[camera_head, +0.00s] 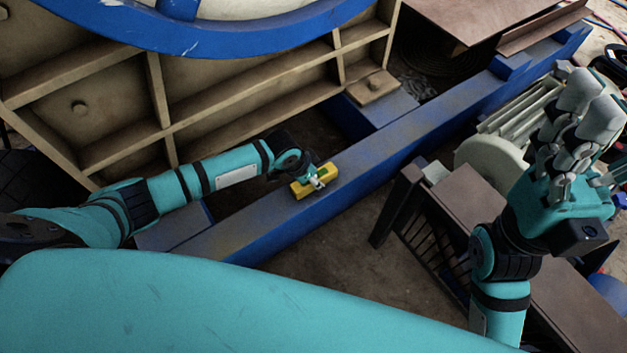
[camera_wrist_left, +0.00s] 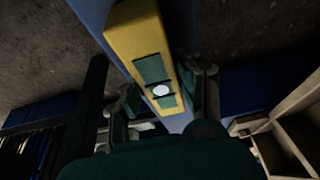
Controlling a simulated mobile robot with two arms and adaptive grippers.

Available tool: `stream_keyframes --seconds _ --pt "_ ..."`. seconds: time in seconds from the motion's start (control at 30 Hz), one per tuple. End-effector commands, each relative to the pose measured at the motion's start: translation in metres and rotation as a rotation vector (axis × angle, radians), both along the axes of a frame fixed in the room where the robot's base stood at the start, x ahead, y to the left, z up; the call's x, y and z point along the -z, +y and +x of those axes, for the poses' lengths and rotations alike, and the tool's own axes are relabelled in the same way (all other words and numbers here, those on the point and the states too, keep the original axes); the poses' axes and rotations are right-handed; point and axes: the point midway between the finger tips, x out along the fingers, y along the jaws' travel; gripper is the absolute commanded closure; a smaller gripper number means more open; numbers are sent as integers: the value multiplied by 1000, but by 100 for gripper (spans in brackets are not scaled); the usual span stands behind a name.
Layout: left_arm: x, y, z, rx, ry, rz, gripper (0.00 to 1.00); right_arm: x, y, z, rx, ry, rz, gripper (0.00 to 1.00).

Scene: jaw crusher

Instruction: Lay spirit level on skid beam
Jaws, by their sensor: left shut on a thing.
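The yellow spirit level (camera_head: 317,181) is at the blue skid beam (camera_head: 365,160), lined up roughly along it. My left gripper (camera_head: 311,180) is shut on the level near its middle. In the left wrist view the level (camera_wrist_left: 136,38) runs between the two fingers of the gripper (camera_wrist_left: 165,100), with a green patch and a round white spot on its face. The beam shows behind it; I cannot tell whether the level touches the beam's top. My right gripper (camera_head: 585,125) is raised at the right, away from the beam, and its fingers look spread with nothing between them.
The cream ribbed crusher body (camera_head: 200,115) with a blue wheel rim (camera_head: 225,38) stands behind the beam. A brown bench (camera_head: 560,270) stands at front right, next to a white round part (camera_head: 488,160). Bare floor lies between beam and bench.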

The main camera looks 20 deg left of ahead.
Motion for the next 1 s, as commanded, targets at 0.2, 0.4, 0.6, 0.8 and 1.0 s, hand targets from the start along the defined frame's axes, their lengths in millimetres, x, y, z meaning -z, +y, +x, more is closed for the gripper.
stream_keyframes --seconds 0.2,0.4,0.6,0.8,1.0 --pt "0 -1 1 0 -2 -2 100 -1 0 0 1 -2 0 24" --pt "4 0 0 0 -1 -1 63 -1 0 0 1 -4 -1 24" --pt "3 0 0 0 -1 -1 42 -1 0 0 1 -4 -1 24" --pt "3 0 0 0 -1 -1 42 -1 0 0 0 -2 0 24" --pt "-16 3 -3 0 -2 -1 42 -3 -1 -2 -1 18 2 24"
